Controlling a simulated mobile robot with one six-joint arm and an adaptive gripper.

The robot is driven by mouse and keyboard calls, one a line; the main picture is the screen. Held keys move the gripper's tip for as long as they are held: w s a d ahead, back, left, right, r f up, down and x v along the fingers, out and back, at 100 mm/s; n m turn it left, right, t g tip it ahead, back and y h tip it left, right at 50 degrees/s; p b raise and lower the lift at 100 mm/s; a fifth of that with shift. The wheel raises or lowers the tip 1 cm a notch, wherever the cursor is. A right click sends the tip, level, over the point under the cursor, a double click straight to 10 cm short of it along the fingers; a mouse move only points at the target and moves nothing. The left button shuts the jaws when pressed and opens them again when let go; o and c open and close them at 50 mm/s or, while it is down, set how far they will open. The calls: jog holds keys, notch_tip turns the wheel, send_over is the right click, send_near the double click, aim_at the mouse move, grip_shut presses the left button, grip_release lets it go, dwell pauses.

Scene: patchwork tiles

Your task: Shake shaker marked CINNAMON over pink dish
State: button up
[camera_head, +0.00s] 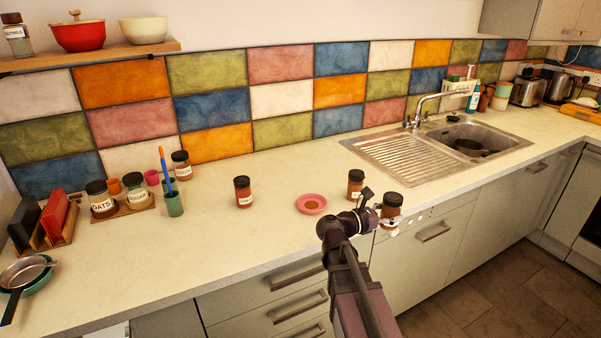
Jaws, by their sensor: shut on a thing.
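My gripper (384,214) is shut on a small brown shaker with a dark lid (392,205). The shaker looks upright, and its label cannot be read from here. It is to the right of the pink dish, near the counter's front edge in the picture. One similar dark-lidded shaker (356,184) stands just behind my gripper. Another (243,192) stands left of the dish. Their labels are too small to read.
Jars marked OATS (103,205) and SUGAR (139,196), a green cup with a blue-handled tool (174,205) and another jar (181,166) stand at the left. The sink (480,135) is at the right. Counter between dish and left shaker is clear.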

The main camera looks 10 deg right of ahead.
jog(key=w+a+r+m+t+y+p, duration=0.2)
jog(key=w+a+m+t+y+p, duration=0.3)
jog(key=w+a, duration=1.6)
jog(key=shift+w+a+m+y+p, duration=0.4)
jog(key=shift+m+y+p, duration=0.15)
jog(key=shift+p, duration=0.6)
jog(key=shift+d+m, duration=0.1)
jog(key=shift+m, duration=0.15)
jog(key=m, duration=0.1)
jog(key=f+m+t+y, duration=0.1)
jog(key=m+y+b, duration=0.1)
jog(key=shift+w+a+f+m, duration=0.15)
jog(key=shift+a+f+m, duration=0.1)
jog(key=shift+f+m, duration=0.15)
jog(key=shift+d+m+t+y, duration=0.1)
jog(key=shift+m+t+y, duration=0.5)
jog(key=shift+m, duration=0.6)
jog(key=shift+d+r+m+t+y, duration=0.15)
jog(key=shift+m+t, duration=0.15)
jog(key=shift+m, duration=0.3)
jog(key=shift+f+m+t+y, duration=0.1)
jog(key=shift+m+t, duration=0.2)
jog(key=shift+m, duration=0.3)
jog(key=shift+r, duration=0.1)
